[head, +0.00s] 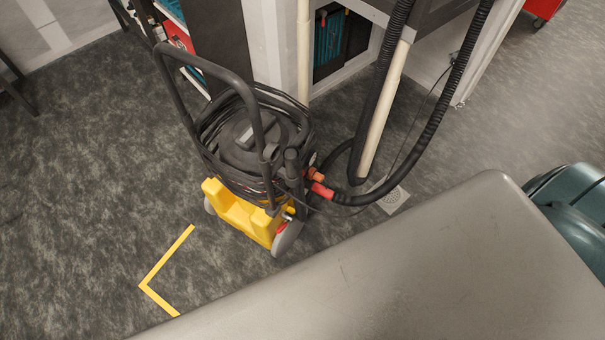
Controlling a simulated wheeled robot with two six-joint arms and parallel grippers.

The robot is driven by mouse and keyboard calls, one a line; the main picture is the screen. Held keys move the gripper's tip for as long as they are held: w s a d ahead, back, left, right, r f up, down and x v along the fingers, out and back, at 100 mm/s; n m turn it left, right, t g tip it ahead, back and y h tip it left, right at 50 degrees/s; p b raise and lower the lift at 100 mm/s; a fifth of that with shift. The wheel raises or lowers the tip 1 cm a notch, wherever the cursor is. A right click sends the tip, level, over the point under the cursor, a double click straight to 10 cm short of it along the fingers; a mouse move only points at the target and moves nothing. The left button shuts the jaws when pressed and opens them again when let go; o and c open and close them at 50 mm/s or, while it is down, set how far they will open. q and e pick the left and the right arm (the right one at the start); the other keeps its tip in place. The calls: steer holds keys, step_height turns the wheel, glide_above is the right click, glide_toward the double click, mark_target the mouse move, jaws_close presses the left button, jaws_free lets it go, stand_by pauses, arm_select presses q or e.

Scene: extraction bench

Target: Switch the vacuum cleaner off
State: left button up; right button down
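The vacuum cleaner (245,150) stands upright on the floor in the middle of the head view. It has a dark round body wrapped in a coiled black cable, a yellow base (240,213) with grey wheels, and a tall black push handle (165,85). A black corrugated hose (425,130) joins it at red and orange couplings (318,182) on its right side. I cannot make out the switch or whether it is on or off. Neither of my grippers is in view.
A grey rounded surface (400,270) fills the lower right foreground. A bench or cabinet (345,75) with a pale pipe (385,110) stands behind the vacuum. A teal object (575,205) is at the right edge. Yellow tape (165,262) marks the floor; the left floor is clear.

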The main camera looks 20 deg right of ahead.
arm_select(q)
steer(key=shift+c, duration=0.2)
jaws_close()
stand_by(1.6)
